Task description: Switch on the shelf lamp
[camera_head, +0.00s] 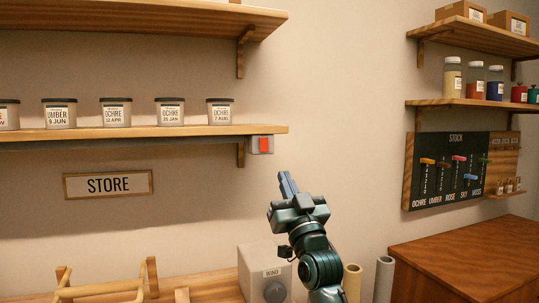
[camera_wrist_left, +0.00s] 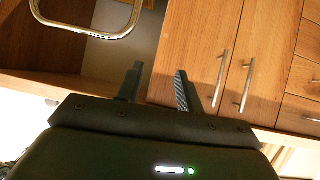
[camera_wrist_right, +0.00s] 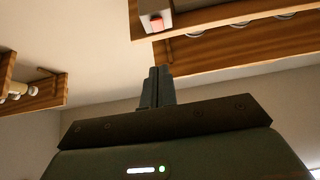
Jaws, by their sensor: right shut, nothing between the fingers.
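The lamp switch (camera_head: 263,144) is a grey box with a red rocker, fixed at the right end of the lower store shelf (camera_head: 180,131). It also shows at the top of the right wrist view (camera_wrist_right: 155,22). My right gripper (camera_head: 287,182) is shut and empty, a little below and to the right of the switch, apart from it, fingers pointing up. The fingers also show shut in the right wrist view (camera_wrist_right: 158,80). My left gripper (camera_wrist_left: 157,85) is open and empty in the left wrist view, in front of wooden cabinet doors; it is outside the head view.
Several labelled jars (camera_head: 115,113) stand on the lower store shelf. A STORE sign (camera_head: 108,185) hangs below it. A grey box marked WIND (camera_head: 262,268) and pale tubes (camera_head: 384,279) stand near my right arm. A STOCK board (camera_head: 455,170) hangs at the right.

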